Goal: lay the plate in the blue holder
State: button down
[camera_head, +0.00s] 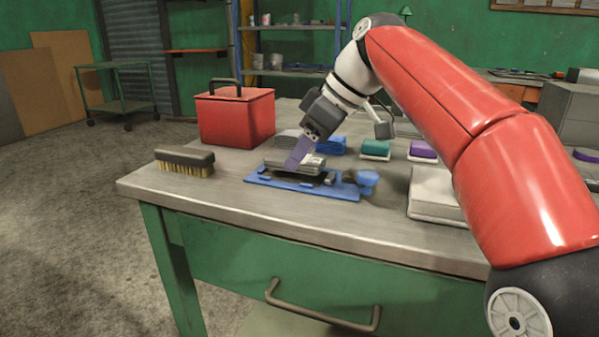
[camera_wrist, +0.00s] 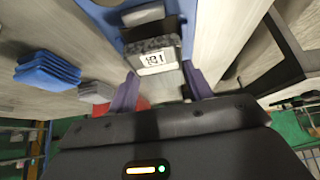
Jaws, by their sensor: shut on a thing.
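The blue holder (camera_head: 342,190) is a flat blue frame with a blue knob at its right, near the front edge of the bench. It also shows at the top of the wrist view (camera_wrist: 107,20). My gripper (camera_head: 297,160), with purple fingers, is right over the holder. Its fingers are shut on the sides of a grey plate with a printed white label (camera_wrist: 155,60). In the head view the plate (camera_head: 312,161) is low over the holder, partly covered by a finger. I cannot tell whether it touches the holder.
A brush (camera_head: 185,162) and a red toolbox (camera_head: 236,120) stand to the left. Grey stack (camera_wrist: 97,91), blue stack (camera_head: 331,145), green block (camera_head: 376,148) and purple block (camera_head: 422,149) are behind. A pale box (camera_head: 436,192) sits right of the holder. The bench front is bare.

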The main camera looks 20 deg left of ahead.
jog(key=shift+f, duration=0.75)
jog(key=shift+f+b, duration=0.2)
jog(key=shift+b, duration=0.15)
jog(key=c, duration=0.6)
grip_release()
jog(key=shift+d+r+p, duration=0.15)
jog(key=shift+r+p, duration=0.15)
jog(key=shift+r, duration=0.2)
jog(key=p+v, duration=0.4)
jog(key=v, duration=0.7)
jog(key=shift+d+r, duration=0.1)
jog(key=shift+r, duration=0.05)
